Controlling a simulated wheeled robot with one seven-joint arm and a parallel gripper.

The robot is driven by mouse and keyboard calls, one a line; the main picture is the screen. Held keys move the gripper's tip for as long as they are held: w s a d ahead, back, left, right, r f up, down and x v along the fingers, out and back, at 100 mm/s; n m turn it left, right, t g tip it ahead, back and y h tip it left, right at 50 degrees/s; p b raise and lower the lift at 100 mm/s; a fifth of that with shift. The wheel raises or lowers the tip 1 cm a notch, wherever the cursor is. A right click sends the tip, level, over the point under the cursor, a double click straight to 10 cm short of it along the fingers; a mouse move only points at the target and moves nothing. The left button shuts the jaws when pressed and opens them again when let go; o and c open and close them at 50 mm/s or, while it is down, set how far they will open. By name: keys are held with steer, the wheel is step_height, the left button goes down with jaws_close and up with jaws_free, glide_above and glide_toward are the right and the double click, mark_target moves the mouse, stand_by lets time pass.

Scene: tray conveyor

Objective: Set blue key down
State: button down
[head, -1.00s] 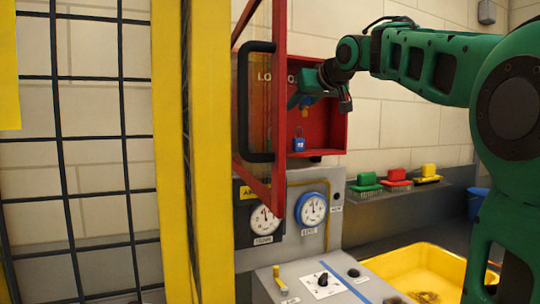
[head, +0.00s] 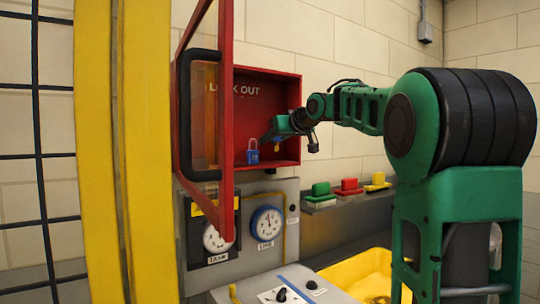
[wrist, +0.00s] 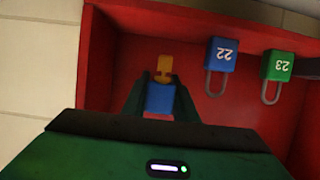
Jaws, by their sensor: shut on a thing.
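My gripper (wrist: 160,92) is shut on the blue key (wrist: 161,98), which has a blue head and a yellow-orange end sticking out past the fingers. In the head view my gripper (head: 270,136) is inside the open red lockout box (head: 268,76), right of the blue padlock. The key itself is hard to make out there. The blue padlock marked 22 (head: 252,157) shows in the wrist view (wrist: 221,57) right of the key, apart from it. The green padlock marked 23 (wrist: 278,66) is farther right. The wrist view shows the numbers upside down.
The box's red-framed door (head: 227,120) stands open at the left, with a dark handle (head: 183,115). Gauges (head: 267,223) are below. Green, red and yellow brushes (head: 349,186) stand on a ledge at the right, above a yellow tray (head: 345,275).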

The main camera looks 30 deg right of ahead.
mark_target(265, 154)
steer(key=shift+f, duration=1.95)
steer(key=c, duration=1.4)
jaws_free()
steer(key=v, duration=1.2)
